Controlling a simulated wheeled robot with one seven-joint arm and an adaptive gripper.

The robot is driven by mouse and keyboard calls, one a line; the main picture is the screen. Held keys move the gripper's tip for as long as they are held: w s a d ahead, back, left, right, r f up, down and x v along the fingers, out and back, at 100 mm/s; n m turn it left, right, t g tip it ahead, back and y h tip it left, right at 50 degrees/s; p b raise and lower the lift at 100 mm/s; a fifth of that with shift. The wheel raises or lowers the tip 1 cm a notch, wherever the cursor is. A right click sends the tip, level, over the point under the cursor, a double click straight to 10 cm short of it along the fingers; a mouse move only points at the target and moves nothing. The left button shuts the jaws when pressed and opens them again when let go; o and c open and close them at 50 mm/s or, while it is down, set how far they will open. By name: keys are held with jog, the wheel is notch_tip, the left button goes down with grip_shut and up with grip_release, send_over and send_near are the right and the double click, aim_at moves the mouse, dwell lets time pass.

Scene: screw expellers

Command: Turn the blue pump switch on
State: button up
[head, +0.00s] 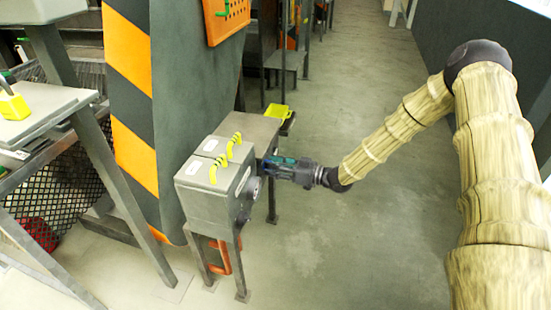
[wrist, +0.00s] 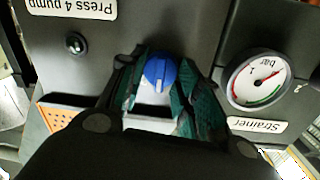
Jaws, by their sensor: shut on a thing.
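The blue pump switch (wrist: 159,73) is a round knob with a pale pointer mark, on a dark grey panel in the wrist view. The pointer mark points down in that view. A label reading "Press 4 pump" (wrist: 72,8) appears upside down at the upper left. My gripper (wrist: 160,92) has its green-padded fingers on either side of the knob and is shut on it. In the head view my gripper (head: 272,165) reaches from the right to the side of the grey control box (head: 214,168). The knob is hidden there.
A pressure gauge (wrist: 258,80) with a "Strainer" label sits right of the knob. A small dark round fitting (wrist: 76,43) is at its left. A striped orange and black column (head: 133,90) stands behind. The floor (head: 330,250) is clear.

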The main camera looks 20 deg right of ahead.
jog(key=m+g+p, duration=0.1)
jog(key=m+p, duration=0.5)
jog(key=m, duration=0.1)
jog(key=shift+m, duration=0.4)
dwell(0.4)
jog(key=o, duration=1)
jog(key=shift+o, duration=0.2)
jog(key=shift+w, duration=0.1)
jog(key=shift+d, duration=0.1)
jog(key=f+v, duration=0.1)
jog(key=v, duration=1.1)
jog(key=shift+r, duration=0.4)
